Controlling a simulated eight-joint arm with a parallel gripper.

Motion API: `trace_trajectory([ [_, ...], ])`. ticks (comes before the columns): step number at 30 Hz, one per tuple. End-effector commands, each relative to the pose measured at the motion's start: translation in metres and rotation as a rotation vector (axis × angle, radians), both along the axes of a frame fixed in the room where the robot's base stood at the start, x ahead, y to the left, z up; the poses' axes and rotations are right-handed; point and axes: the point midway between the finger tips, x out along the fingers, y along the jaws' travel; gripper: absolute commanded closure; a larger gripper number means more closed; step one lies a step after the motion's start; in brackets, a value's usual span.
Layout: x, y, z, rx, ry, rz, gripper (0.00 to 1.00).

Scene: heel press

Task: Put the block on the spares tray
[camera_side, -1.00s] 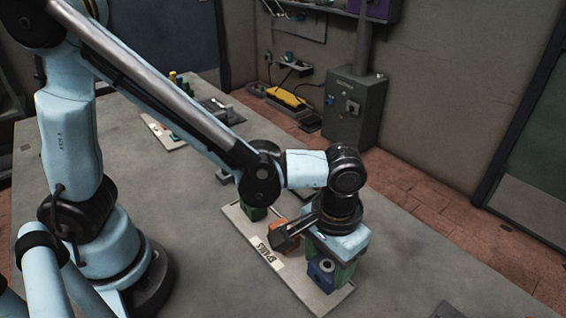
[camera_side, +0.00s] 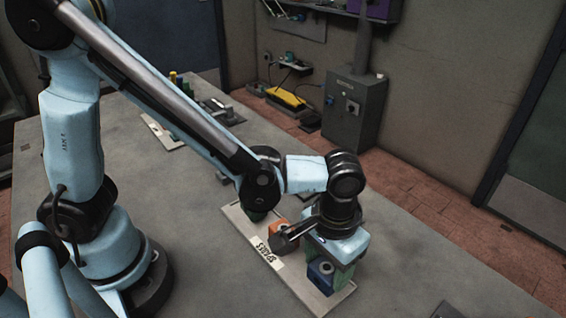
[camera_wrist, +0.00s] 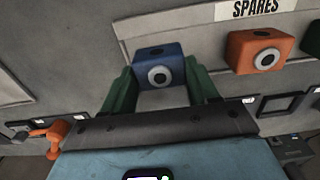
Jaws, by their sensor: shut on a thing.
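The blue block (camera_wrist: 158,68), with a pale ring around a dark centre on its face, sits between the green fingers of my gripper (camera_wrist: 160,92) in the wrist view. In the side view my gripper (camera_side: 334,272) points down at the near end of the spares tray (camera_side: 236,218), shut on the blue block (camera_side: 320,273). The block is at the tray's near end; I cannot tell for sure whether its underside touches the tray. The pale tray carries a "SPARES" label, which also shows in the wrist view (camera_wrist: 255,8).
An orange block (camera_side: 279,228) stands on the tray's middle, also seen in the wrist view (camera_wrist: 261,50). A green block (camera_side: 256,213) is at the tray's far end, partly behind my arm. The table (camera_side: 400,240) right of the tray is mostly clear.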

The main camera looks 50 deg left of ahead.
Motion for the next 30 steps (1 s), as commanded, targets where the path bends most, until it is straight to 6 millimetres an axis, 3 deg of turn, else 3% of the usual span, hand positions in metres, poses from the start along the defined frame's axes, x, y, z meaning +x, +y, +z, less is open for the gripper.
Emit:
trace_trajectory([
  [7,0.000,0.000,-0.003,0.000,0.000,0.000,0.80],
  [8,0.000,0.000,-0.003,0.000,0.000,0.000,0.36],
  [13,0.000,0.000,-0.002,0.000,0.000,0.000,0.11],
  [23,0.000,0.000,-0.001,0.000,0.000,0.000,0.11],
  [30,0.000,0.000,0.022,0.000,0.000,0.000,0.11],
])
